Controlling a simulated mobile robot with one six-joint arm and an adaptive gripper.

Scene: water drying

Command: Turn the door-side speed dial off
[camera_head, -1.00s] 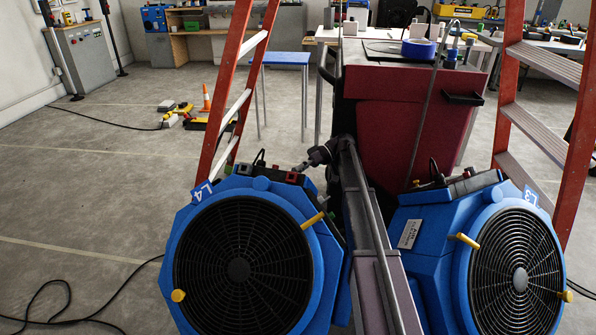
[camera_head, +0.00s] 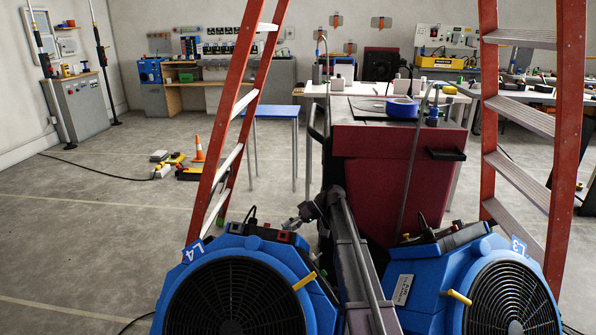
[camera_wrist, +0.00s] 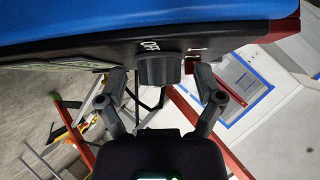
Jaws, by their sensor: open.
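A blue fan tagged L4 (camera_head: 262,250) stands at the front left, with a dark control panel (camera_head: 266,230) along its top. A second blue fan tagged L3 (camera_head: 420,270) stands at the right. My gripper (camera_head: 296,220) is at the right end of the L4 fan's panel. In the wrist view, a dark grey dial (camera_wrist: 158,69) sticks out from the black panel, with partly legible white markings beside it. My gripper (camera_wrist: 162,80) is open, one finger on each side of the dial, with gaps showing. A red part (camera_wrist: 198,56) sits near the right finger.
Red ladders (camera_head: 237,110) (camera_head: 520,115) stand left and right. A dark red cabinet (camera_head: 378,190) with blue tape on top stands behind the fans. The left floor is mostly open.

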